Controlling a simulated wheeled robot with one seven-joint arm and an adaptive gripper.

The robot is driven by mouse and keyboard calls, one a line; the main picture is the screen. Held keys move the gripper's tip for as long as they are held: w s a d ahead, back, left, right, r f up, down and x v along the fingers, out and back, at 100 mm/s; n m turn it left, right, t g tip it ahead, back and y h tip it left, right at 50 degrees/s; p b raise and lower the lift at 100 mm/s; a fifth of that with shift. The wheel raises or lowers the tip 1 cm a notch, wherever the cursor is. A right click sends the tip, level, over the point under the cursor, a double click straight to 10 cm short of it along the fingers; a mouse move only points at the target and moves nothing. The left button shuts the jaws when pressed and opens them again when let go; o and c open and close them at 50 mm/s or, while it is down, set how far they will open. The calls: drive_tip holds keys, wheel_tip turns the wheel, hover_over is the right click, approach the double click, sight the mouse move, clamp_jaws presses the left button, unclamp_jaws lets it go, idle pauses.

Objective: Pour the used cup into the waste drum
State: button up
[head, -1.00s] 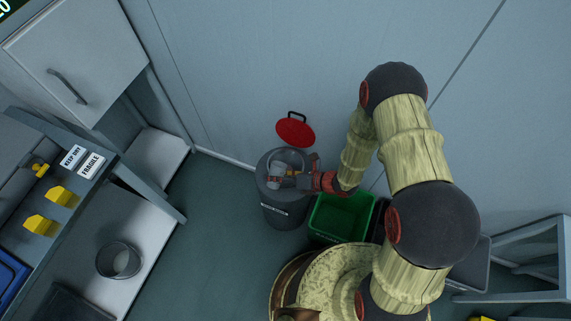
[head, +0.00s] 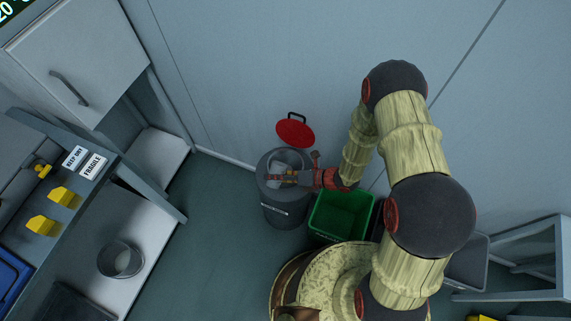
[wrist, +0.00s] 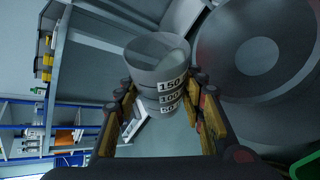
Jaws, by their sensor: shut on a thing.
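The waste drum (head: 285,212) is a dark grey round drum standing on the floor by the wall in the head view. Its round top (wrist: 258,55) fills the right of the wrist view. My gripper (head: 283,178) is over the drum's top, reaching in from the right. In the wrist view it is shut on a clear cup (wrist: 160,58) with 150, 100 and 50 marks, one finger on each side. The cup looks tilted in the head view, but its exact angle is hard to tell. I cannot make out any contents or flow.
A red lid (head: 295,131) is behind the drum, against the wall. A green bin (head: 342,214) stands just right of the drum. Open floor lies between bench and drum.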

drive_tip(key=shift+r, duration=0.15)
drive_tip(key=shift+f+m+g+y, duration=0.65)
drive_tip(key=shift+m+g, duration=0.25)
drive_tip(key=shift+m, duration=0.2)
idle(2.4)
drive_tip(key=shift+w+d+r+m+g+y+p, duration=0.2)
drive_tip(key=shift+w+m+g, duration=0.1)
drive_tip(key=shift+w, duration=0.15)
drive_tip(key=shift+w+d+r+m+g+y+p, duration=0.1)
drive_tip(key=shift+w+d+r+m+g, duration=0.15)
drive_tip(key=shift+w, duration=0.2)
idle(1.0)
drive_tip(key=shift+w+f+m+g+y, duration=0.25)
drive_tip(key=shift+f+m+g, duration=0.1)
drive_tip(key=shift+m, duration=0.2)
idle(1.1)
drive_tip(key=shift+s+a+r+n, duration=0.15)
drive_tip(key=shift+r+n, duration=0.2)
drive_tip(key=shift+n, duration=0.05)
drive_tip(key=shift+s+a+f+n+t+h+b, duration=0.2)
drive_tip(key=shift+s+f+n+t+h+b, duration=0.1)
drive_tip(key=shift+s+t, duration=0.15)
drive_tip(key=shift+s+a+f+n+t+h+b, duration=0.2)
drive_tip(key=shift+s+t+b, duration=0.1)
drive_tip(key=shift+s+t, duration=0.1)
drive_tip(key=shift+r, duration=0.1)
